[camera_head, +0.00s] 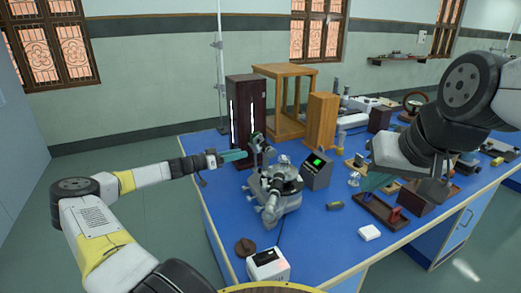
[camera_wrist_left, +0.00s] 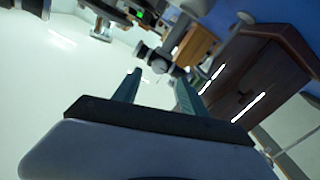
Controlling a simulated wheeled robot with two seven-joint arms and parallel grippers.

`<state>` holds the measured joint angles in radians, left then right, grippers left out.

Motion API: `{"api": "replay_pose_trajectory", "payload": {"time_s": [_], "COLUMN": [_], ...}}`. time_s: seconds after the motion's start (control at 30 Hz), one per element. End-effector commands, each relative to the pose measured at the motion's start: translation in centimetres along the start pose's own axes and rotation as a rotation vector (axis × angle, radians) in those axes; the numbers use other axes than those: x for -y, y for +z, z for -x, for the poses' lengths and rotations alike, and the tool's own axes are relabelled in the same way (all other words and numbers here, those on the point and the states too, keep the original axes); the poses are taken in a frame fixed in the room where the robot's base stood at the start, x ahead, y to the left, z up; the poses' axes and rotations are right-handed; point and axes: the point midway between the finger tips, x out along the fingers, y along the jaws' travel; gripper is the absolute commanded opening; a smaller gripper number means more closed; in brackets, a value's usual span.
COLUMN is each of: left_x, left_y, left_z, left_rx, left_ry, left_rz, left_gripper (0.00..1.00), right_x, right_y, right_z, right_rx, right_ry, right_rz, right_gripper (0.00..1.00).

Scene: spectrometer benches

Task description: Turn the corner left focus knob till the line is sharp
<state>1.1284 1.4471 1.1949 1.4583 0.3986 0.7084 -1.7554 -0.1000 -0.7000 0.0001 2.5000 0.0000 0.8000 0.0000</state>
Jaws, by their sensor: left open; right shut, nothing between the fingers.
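The spectrometer (camera_head: 283,182) stands on the blue bench, with one tube pointing toward the dark lamp housing (camera_head: 246,112) and another toward the front. My left gripper (camera_head: 240,155) is open, with its teal fingers beside the tube end near the lamp housing. In the left wrist view the fingers (camera_wrist_left: 158,80) are apart, and a dark tube end (camera_wrist_left: 155,58) shows beyond the gap between them. I cannot single out the focus knob or tell whether it is touched. My right gripper (camera_head: 376,181) is shut and empty over the right part of the bench, partly behind its arm.
A box with a green display (camera_head: 317,170) stands right of the spectrometer. A wooden frame (camera_head: 285,98) and a wooden block (camera_head: 321,120) stand behind. A white box (camera_head: 268,265) and a brown disc (camera_head: 245,247) are at the front. Small parts crowd the bench's right side.

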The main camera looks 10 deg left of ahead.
Motion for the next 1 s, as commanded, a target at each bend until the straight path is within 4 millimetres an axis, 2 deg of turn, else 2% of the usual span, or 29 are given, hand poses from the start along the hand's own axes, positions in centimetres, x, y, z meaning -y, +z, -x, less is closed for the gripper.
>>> {"api": "replay_pose_trajectory", "payload": {"time_s": [0.1,0.33,0.5,0.73,0.9,1.0], "left_x": [-0.1,-0.1,-0.1,-0.1,-0.1,-0.1], "left_y": [0.1,0.1,0.1,0.1,0.1,0.1], "left_z": [-2.3,-5.4,-6.2,-6.3,-6.3,-6.3], "left_rx": [0.002,0.003,0.003,0.004,0.004,0.004], "left_ry": [0.004,0.003,0.001,0.001,0.001,0.001], "left_rz": [-0.001,0.0,0.001,0.001,0.001,0.001], "left_gripper": [0.5,0.5,0.5,0.5,0.17,0.0], "right_x": [0.0,0.0,0.0,0.0,0.0,0.0], "right_y": [0.0,0.0,0.0,0.0,0.0,0.0], "right_z": [0.0,0.0,0.0,0.0,0.0,0.0], "right_rx": [0.0,0.0,0.0,0.0,0.0,0.0], "right_ry": [0.0,0.0,0.0,0.0,0.0,0.0], "right_rz": [0.0,0.0,0.0,0.0,0.0,0.0], "right_gripper": [0.0,0.0,0.0,0.0,0.0,0.0]}}
